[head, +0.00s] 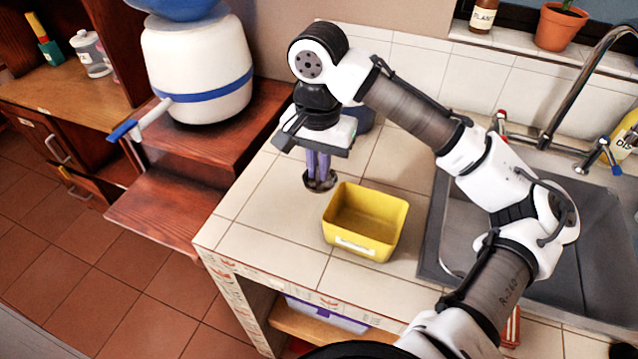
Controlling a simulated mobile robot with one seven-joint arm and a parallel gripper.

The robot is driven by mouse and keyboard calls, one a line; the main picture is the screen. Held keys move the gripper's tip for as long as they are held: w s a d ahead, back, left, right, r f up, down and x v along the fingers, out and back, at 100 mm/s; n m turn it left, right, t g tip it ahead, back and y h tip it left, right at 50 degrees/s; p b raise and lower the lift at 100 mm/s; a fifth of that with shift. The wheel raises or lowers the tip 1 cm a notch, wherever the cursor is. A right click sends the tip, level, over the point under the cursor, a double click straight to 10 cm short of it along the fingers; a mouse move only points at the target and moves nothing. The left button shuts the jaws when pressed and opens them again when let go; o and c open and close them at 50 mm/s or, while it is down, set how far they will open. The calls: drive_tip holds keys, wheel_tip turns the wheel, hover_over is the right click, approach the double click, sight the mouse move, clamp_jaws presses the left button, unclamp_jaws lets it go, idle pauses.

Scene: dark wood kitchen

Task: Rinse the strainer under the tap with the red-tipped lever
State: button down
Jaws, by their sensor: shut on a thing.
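My gripper (318,174) points down over the tiled counter, left of the yellow bin. Its fingers are shut on a small dark round thing (320,184) at or just above the counter. It may be the strainer, but its shape is mostly hidden by the fingers. The tap (589,80) is a tall curved metal spout behind the sink (595,250) on the right. The red-tipped lever (500,122) is at the tap's left, and a blue-tipped lever (608,156) is at its right. I cannot tell whether water runs.
An open yellow bin (340,242) stands between my gripper and the sink. A dark blue thing (361,119) is partly hidden behind my gripper. A white water dispenser (203,65) stands on wooden steps at left. My arm crosses over the sink. The counter's front left is clear.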

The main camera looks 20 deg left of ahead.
sight(319, 185)
drive_tip(key=shift+f, duration=2.75)
drive_tip(key=shift+f, duration=0.15)
drive_tip(key=c, duration=1.5)
unclamp_jaws()
drive_tip(key=shift+c, duration=0.2)
wheel_tip(319, 185, up, 12)
drive_tip(key=shift+r, duration=0.15)
drive_tip(key=shift+o, duration=0.5)
